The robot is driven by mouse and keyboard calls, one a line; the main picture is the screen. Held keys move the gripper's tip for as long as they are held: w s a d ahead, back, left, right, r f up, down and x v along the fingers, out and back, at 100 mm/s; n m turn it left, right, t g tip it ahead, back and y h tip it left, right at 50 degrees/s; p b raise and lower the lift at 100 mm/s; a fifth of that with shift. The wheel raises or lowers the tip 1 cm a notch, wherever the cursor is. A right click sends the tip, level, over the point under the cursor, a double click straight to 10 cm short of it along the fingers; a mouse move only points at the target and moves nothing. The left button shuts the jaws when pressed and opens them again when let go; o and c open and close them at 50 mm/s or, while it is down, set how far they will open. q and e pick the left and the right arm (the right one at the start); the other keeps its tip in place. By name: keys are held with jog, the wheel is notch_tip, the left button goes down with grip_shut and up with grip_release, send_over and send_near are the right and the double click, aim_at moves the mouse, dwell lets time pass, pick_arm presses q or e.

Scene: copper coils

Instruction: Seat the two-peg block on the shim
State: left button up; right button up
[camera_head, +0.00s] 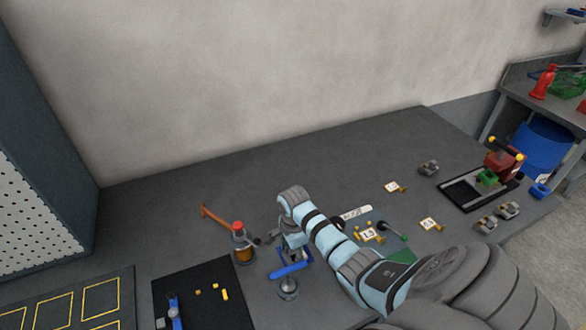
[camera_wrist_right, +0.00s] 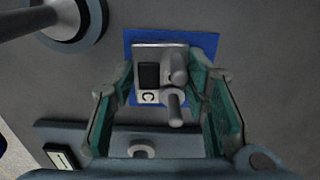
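My right gripper (camera_head: 291,240) points down over a blue fixture (camera_head: 290,270) in the head view. In the right wrist view its green-padded fingers (camera_wrist_right: 163,85) stand apart on either side of a grey metal block (camera_wrist_right: 147,53). The block has a dark square, a small label and two rounded pegs, one longer in view. It lies over a blue plate (camera_wrist_right: 205,42); whether it is seated flat I cannot tell. Small gaps seem to show between fingertips and block. I cannot tell which part is the shim. My left gripper is not in view.
A round-based metal stand (camera_head: 288,290) is close beside the fixture. Labelled parts and a vise lie to the right. The back of the table is clear.

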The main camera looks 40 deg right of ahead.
jog(key=shift+c, duration=0.8)
jog(key=shift+r, duration=2.55)
jog(key=shift+d, duration=0.1)
